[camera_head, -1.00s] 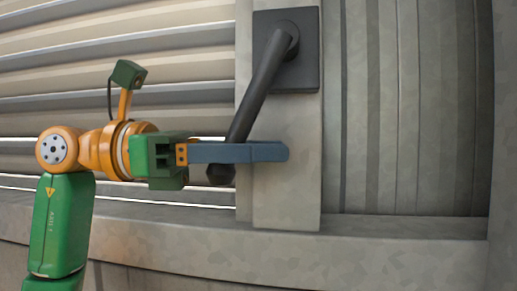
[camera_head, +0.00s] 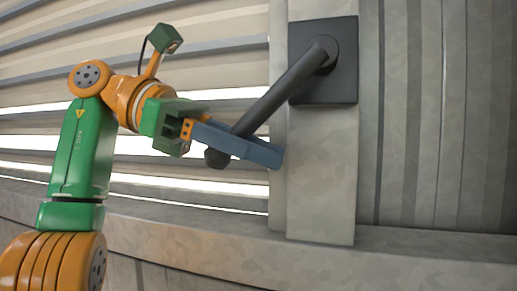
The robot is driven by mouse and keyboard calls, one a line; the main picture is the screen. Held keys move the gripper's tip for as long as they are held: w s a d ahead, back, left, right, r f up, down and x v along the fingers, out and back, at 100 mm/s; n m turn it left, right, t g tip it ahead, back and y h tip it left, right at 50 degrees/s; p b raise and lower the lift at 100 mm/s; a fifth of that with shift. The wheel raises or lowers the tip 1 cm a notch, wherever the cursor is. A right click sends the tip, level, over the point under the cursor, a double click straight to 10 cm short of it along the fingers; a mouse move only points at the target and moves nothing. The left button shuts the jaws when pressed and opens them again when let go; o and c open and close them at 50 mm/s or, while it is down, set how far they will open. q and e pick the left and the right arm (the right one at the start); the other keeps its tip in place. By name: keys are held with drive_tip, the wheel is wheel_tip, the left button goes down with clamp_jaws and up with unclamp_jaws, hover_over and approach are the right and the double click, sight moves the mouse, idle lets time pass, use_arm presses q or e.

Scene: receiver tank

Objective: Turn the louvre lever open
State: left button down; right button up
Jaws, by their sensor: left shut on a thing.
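The dark louvre lever (camera_head: 275,98) hangs from a square black plate (camera_head: 344,84) on a grey upright post. It slants down and to the left, with its knobbed end (camera_head: 216,158) lowest. My left gripper (camera_head: 255,148) comes in from the left, its blue-grey fingers tilted down to the right. It is shut on the lever a little above the knob; the near finger hides part of the lever. The louvre slats (camera_head: 60,72) stand behind, with bright gaps between several of them. My right gripper is not in view.
The grey post (camera_head: 320,190) stands right behind the lever. A ledge (camera_head: 400,255) runs along the bottom, and a ribbed metal wall (camera_head: 440,120) fills the right. The space in front of the post is clear.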

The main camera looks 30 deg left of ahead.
use_arm(q)
drive_tip(key=c, duration=0.7)
unclamp_jaws()
drive_tip(key=shift+f, duration=0.1)
drive_tip(key=shift+w+d, duration=0.1)
